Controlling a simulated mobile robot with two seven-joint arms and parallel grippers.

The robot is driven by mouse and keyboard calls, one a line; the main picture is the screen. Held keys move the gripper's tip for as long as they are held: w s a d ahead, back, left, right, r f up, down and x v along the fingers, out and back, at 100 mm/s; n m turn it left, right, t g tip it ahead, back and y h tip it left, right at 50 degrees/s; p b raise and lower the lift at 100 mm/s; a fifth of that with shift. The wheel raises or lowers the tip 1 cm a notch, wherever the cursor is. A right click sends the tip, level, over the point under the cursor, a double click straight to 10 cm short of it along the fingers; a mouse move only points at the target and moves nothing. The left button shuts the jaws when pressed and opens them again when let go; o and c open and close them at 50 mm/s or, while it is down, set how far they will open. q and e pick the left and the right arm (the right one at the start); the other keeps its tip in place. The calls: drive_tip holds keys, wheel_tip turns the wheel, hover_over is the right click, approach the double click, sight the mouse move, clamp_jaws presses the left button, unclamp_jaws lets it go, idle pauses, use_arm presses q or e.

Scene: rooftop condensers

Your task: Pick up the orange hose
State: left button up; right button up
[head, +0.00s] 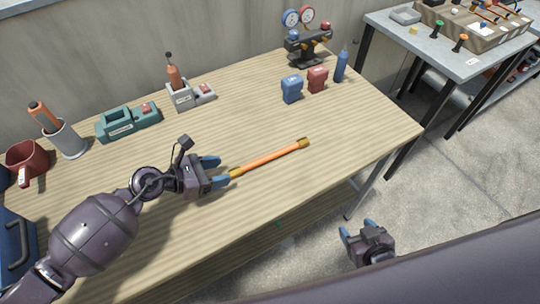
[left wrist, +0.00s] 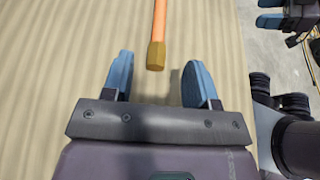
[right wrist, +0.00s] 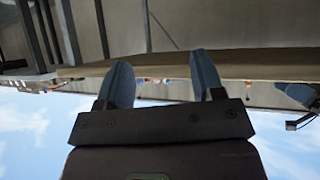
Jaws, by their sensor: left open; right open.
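The orange hose (head: 272,158), a short straight piece with brass ends, lies on the wooden table (head: 330,185). My left gripper (head: 220,171) is open and low over the table at the hose's left end. In the left wrist view the hose (left wrist: 158,22) runs away from the gripper, and its brass end (left wrist: 156,55) sits just ahead of and between the open blue fingertips (left wrist: 158,70). The fingers are not closed on it. My right gripper (head: 357,232) is open and empty, beyond the table's front edge. In the right wrist view its fingers (right wrist: 163,72) hold nothing.
Gauges (head: 305,35), blue (head: 292,89) and red (head: 317,79) blocks and a blue bottle (head: 342,65) stand at the back right. Table around the hose is clear.

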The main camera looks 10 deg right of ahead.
sight(236, 169)
use_arm(q)
drive_tip(key=x, duration=0.5)
drive_tip(key=shift+a+f, duration=0.1)
drive_tip(key=shift+f, duration=0.15)
clamp_jaws()
